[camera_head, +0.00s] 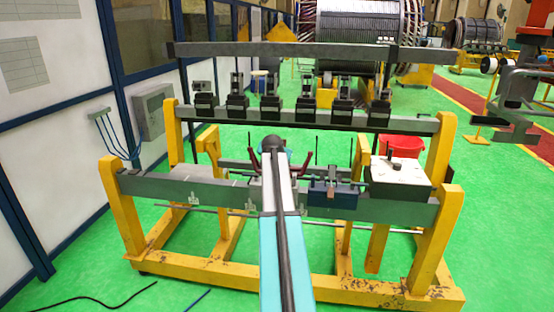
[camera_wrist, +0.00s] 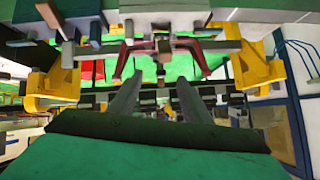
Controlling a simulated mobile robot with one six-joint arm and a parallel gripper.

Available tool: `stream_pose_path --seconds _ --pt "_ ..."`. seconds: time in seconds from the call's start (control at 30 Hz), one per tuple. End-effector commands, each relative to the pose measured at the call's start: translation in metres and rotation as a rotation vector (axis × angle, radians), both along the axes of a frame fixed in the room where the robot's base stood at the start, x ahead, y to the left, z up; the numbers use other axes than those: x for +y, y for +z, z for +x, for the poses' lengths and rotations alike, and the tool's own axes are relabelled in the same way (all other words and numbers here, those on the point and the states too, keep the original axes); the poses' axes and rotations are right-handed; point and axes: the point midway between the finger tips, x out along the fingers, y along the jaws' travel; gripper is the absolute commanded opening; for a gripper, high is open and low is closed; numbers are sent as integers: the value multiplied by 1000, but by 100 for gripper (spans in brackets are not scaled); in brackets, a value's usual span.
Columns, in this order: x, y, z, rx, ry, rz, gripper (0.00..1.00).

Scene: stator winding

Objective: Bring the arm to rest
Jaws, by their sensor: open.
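My arm (camera_head: 283,225) reaches forward over the middle of the yellow-legged rig (camera_head: 120,205) in the head view. The arm's far end hides what lies directly behind it. My gripper (camera_wrist: 157,90) shows in the wrist view as two grey fingers, spread apart with nothing between them. Beyond the fingers is a dark red two-pronged bracket (camera_wrist: 130,66). Dark red prongs (camera_head: 306,160) also show on both sides of the arm's end in the head view. I cannot tell whether the arm touches anything.
Several black clamps (camera_head: 271,103) line the rig's rear beam. A blue block (camera_head: 333,196) and a white-topped box (camera_head: 400,172) are on the front beam, right of my arm. A red bucket (camera_head: 401,146) stands behind. Green floor (camera_head: 60,280) is open at left, with a black cable.

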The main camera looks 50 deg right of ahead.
Motion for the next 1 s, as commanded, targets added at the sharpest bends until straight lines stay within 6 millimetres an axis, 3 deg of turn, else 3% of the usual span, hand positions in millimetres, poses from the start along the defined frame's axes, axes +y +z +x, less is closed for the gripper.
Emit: stream_pose_path --seconds 0.47,1.0 --pt "-14 -10 10 0 0 1 44" --pt "-49 -44 39 1 1 3 44"
